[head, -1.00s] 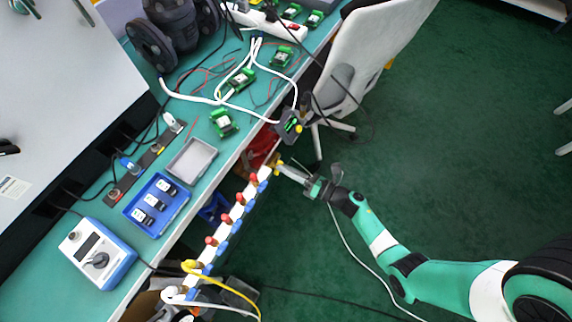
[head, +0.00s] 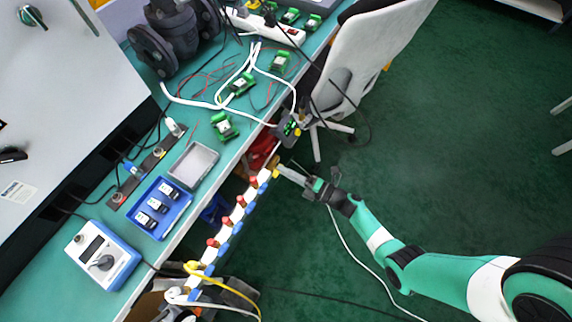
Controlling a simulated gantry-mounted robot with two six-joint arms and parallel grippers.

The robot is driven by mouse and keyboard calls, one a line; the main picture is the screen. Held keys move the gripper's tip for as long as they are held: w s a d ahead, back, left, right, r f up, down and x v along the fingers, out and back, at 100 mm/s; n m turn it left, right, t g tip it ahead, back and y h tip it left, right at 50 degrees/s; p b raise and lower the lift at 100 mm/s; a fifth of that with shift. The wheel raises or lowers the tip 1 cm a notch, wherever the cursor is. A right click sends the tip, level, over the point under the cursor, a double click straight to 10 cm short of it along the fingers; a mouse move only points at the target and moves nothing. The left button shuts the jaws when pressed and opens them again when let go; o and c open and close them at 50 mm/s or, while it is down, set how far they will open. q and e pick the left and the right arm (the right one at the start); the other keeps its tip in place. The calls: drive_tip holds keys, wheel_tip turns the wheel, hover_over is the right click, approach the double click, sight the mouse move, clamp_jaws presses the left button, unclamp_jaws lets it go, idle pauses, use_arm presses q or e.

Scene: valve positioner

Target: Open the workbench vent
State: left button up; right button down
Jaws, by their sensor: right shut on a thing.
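A white manifold bar (head: 240,213) with red and blue fittings runs along the front edge of the workbench (head: 62,280). A small yellow handle (head: 276,173) is at the bar's upper end. My right gripper (head: 284,171) reaches in from the right and is shut on this yellow handle. The fingers hide part of the handle, so its exact angle is hard to tell. My left gripper is out of view.
A blue tray (head: 133,222) with small black devices, a grey tray (head: 211,157) and a blue-and-white meter (head: 128,264) stand on the bench. A white chair (head: 372,50) is beyond my right gripper. Yellow and white hoses hang at the bar's lower end. Green floor is open at right.

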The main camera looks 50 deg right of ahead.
drive_tip(key=shift+m, duration=0.3)
drive_tip(key=c, duration=0.9)
unclamp_jaws()
drive_tip(key=s+p, duration=0.1)
drive_tip(key=s, duration=0.3)
drive_tip(key=s+d+p, duration=0.1)
drive_tip(key=s, duration=0.2)
drive_tip(key=s+p, duration=0.1)
drive_tip(key=s, duration=0.3)
drive_tip(key=shift+s+d, duration=0.3)
drive_tip(key=shift+d, duration=0.1)
